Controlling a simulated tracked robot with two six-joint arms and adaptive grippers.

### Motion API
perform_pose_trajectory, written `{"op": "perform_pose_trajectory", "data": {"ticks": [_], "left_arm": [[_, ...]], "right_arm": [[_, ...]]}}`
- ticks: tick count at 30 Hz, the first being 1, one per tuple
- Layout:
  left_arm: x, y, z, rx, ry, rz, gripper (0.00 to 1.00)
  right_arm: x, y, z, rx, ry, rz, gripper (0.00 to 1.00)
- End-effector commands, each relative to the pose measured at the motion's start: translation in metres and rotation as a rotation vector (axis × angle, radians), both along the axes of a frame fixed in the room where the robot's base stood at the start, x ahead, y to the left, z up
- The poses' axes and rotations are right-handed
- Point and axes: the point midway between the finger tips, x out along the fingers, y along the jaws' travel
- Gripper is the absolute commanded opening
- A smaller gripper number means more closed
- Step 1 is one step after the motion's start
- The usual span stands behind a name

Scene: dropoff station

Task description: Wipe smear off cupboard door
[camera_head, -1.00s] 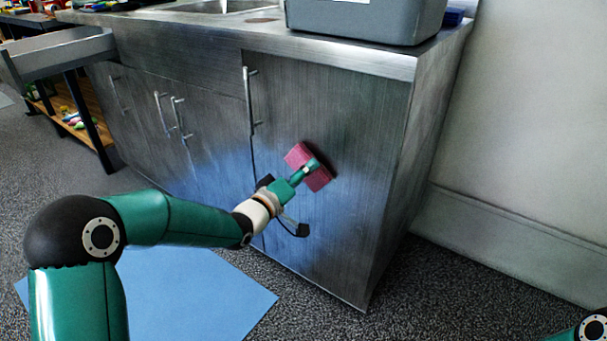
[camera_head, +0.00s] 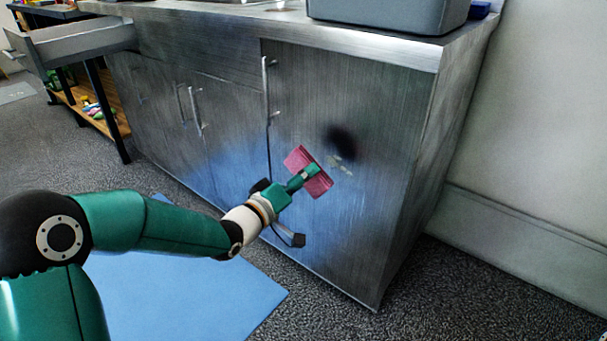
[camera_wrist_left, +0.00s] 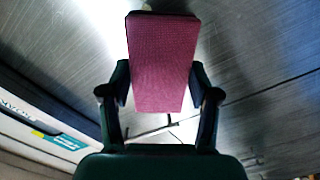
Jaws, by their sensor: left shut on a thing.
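A small pale yellowish smear (camera_head: 342,166) shows on the grey cupboard door (camera_head: 330,95), just under a dark blurred patch (camera_head: 341,143) that may be a shadow. My left gripper (camera_head: 309,171) is shut on a pink-red sponge or pad (camera_head: 297,158), in front of the door and a little left of and below the smear. In the left wrist view the sponge (camera_wrist_left: 163,60) is clasped between the two dark fingers (camera_wrist_left: 163,92). I cannot tell whether the sponge touches the door. My right gripper is not in view.
A long door handle (camera_head: 267,95) stands left of the sponge. A grey bin (camera_head: 390,15) sits on the countertop. A drawer (camera_head: 80,42) juts out at the far left. A blue mat (camera_head: 215,290) lies on the floor. A wall (camera_head: 540,110) bounds the right.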

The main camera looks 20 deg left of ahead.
Motion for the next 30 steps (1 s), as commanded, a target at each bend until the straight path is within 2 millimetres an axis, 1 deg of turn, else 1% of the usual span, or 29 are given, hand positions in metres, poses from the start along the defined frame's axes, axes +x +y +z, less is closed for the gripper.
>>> {"op": "perform_pose_trajectory", "data": {"ticks": [11, 14, 21, 24, 30], "left_arm": [[-0.003, 0.001, 0.0, 0.0, 0.001, 0.0, 0.29], [-0.008, 0.003, 0.0, 0.0, 0.001, 0.001, 0.29], [-0.026, 0.01, 0.0, 0.0, 0.0, 0.0, 0.29], [-0.029, 0.01, 0.0, 0.0, 0.001, -0.001, 0.29], [-0.029, 0.01, 0.0, 0.0, 0.001, -0.001, 0.29]], "right_arm": [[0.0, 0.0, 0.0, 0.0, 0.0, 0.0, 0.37], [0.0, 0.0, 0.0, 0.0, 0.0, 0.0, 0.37], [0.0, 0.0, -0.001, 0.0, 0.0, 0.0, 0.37], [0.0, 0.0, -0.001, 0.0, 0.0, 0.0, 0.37], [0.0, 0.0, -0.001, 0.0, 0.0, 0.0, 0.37]]}}
